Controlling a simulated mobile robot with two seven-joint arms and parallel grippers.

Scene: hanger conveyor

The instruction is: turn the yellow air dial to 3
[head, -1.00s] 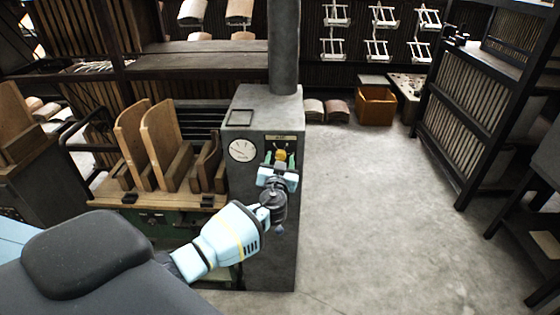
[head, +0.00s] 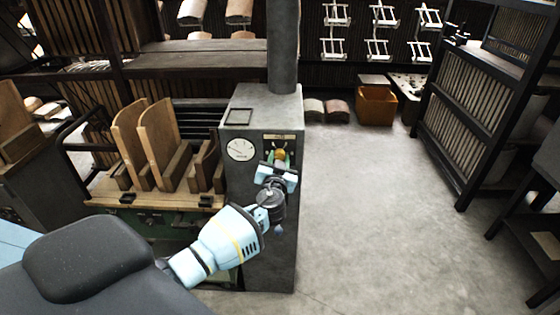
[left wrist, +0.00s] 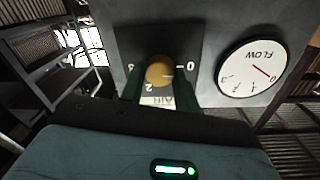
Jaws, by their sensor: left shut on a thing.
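The yellow air dial (head: 280,155) is on the upper front of the grey control cabinet. It also shows in the left wrist view (left wrist: 159,70), on a dark plate labelled AIR, seen upside down. A pale mark on the dial points right, roughly toward the 0; a 2 shows below, and the digit at left is hard to read. My left gripper (head: 280,160) is at the dial, its green fingers on either side of it and shut on it. My right gripper is not in view.
A round white FLOW gauge (head: 241,150) is beside the dial; its needle points near 0 in the wrist view (left wrist: 252,75). A rack with wooden boards (head: 160,145) stands left of the cabinet (head: 262,104). The floor (head: 370,210) to the right is clear.

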